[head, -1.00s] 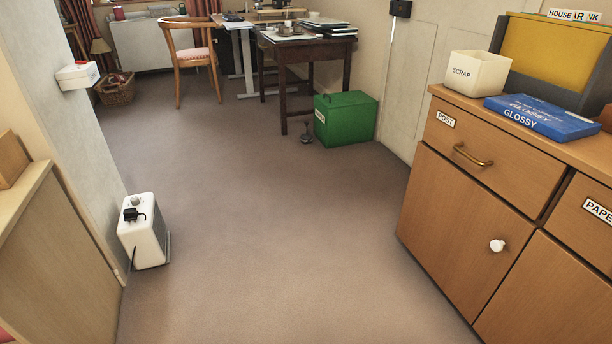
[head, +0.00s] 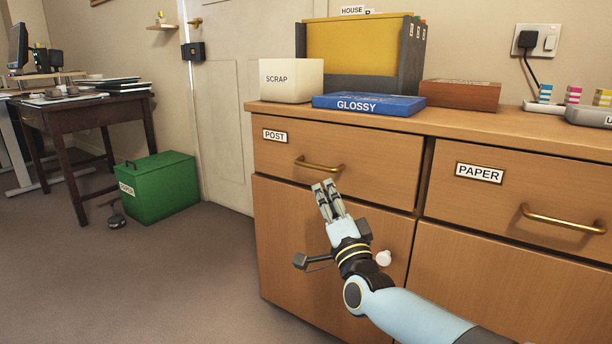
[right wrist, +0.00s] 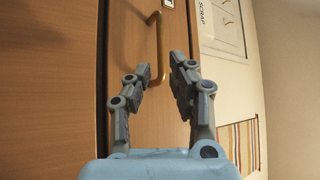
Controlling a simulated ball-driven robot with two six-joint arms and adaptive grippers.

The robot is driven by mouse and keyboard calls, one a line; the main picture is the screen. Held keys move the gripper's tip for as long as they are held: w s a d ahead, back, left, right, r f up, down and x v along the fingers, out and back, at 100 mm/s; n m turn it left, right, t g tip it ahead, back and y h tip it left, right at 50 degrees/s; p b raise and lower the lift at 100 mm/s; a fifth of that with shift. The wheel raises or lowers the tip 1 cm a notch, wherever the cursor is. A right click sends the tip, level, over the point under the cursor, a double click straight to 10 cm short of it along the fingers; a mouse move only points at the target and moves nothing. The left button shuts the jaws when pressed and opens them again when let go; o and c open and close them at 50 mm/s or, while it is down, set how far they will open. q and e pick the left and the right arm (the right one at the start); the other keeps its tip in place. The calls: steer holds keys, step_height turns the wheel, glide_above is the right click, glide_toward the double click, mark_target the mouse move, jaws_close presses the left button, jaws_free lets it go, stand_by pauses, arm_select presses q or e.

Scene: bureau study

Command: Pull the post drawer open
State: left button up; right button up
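The post drawer (head: 375,160) is the upper left drawer of the wooden cabinet, and its front looks flush and closed. Its POST label (head: 274,136) is at the upper left. Its brass handle (head: 320,167) is a horizontal bar. My right gripper (head: 325,186) is just below the handle in the head view, fingers pointing up towards it. My left gripper is out of view.
The paper drawer (head: 490,205) is to the right, with its own brass handle (head: 563,219). A white knob (head: 384,258) is beside my right wrist. A scrap box (head: 291,80) and a blue glossy box (head: 368,105) stand on top.

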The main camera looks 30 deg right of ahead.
mark_target(315, 167)
steer(key=b+x, duration=0.2)
steer(key=x, duration=0.6)
steer(key=shift+w, duration=0.3)
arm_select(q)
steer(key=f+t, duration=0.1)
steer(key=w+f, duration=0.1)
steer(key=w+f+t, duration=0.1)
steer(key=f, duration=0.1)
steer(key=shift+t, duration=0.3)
arm_select(e)
steer(key=shift+w+d+r, duration=0.15)
steer(key=shift+w+r, duration=0.1)
jaws_close()
